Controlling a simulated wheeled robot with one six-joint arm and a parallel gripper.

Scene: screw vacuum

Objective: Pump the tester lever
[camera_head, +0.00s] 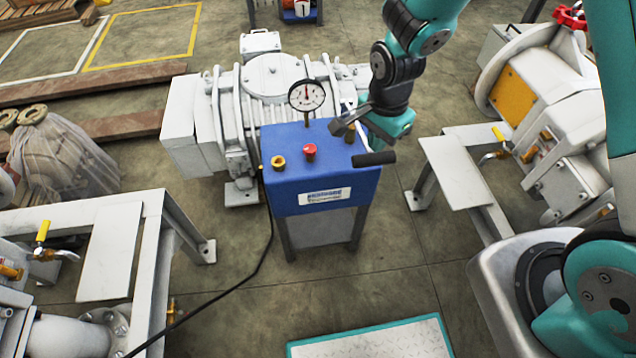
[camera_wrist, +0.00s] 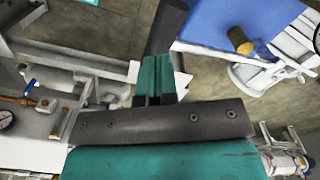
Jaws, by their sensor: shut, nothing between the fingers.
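The tester is a blue box (camera_head: 290,190) on a grey stand. It carries a round gauge (camera_head: 306,96), a red knob (camera_head: 310,151) and a brass fitting (camera_head: 278,162). Its lever has a black handle (camera_head: 374,158) on the right side, roughly level and pointing right. My gripper (camera_head: 385,133) is just above the handle, shut and empty. In the wrist view, the teal fingers (camera_wrist: 156,76) are together, and the dark handle (camera_wrist: 166,25) lies just past their tips. I cannot tell whether they touch. The blue box top (camera_wrist: 225,22) is to the right there.
A large white pump (camera_head: 270,80) stands directly behind the tester. Grey metal frames stand at left (camera_head: 110,250) and right (camera_head: 455,175). A black cable (camera_head: 255,265) runs across the floor from the tester. A teal-edged platform (camera_head: 375,343) lies in front, with clear floor between.

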